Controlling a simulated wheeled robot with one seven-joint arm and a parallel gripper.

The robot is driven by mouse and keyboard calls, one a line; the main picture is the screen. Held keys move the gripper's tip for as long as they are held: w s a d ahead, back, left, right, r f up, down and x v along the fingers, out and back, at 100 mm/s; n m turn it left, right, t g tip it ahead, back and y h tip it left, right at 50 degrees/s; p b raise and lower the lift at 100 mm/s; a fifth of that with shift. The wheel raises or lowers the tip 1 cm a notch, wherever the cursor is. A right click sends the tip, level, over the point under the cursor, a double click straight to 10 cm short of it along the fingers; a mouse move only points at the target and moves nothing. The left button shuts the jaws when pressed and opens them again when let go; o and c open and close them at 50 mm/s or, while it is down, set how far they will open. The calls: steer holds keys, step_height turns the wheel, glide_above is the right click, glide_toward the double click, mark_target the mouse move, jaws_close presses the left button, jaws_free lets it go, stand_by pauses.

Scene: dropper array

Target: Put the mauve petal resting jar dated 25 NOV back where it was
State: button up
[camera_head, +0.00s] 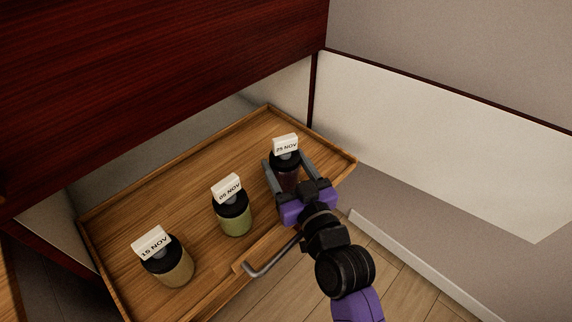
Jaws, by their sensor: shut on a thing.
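The dark mauve jar (289,180) has a black lid and a white tag reading 25 NOV (286,144). It is at the right end of the wooden tray (268,112), upright or nearly so. My gripper (287,166) reaches in from the lower right, with one finger on each side of the jar, and is shut on it. The palm of my gripper hides the jar's lower part, so I cannot tell whether its base touches the tray.
A metal handle (262,272) sticks out at the tray's front. A dark red cabinet panel (150,80) overhangs behind. A pale wall (430,130) bounds the right.

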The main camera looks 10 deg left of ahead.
steer(key=shift+f, duration=0.15)
steer(key=o, duration=1.7)
steer(key=v, duration=1.2)
steer(key=shift+r, duration=0.2)
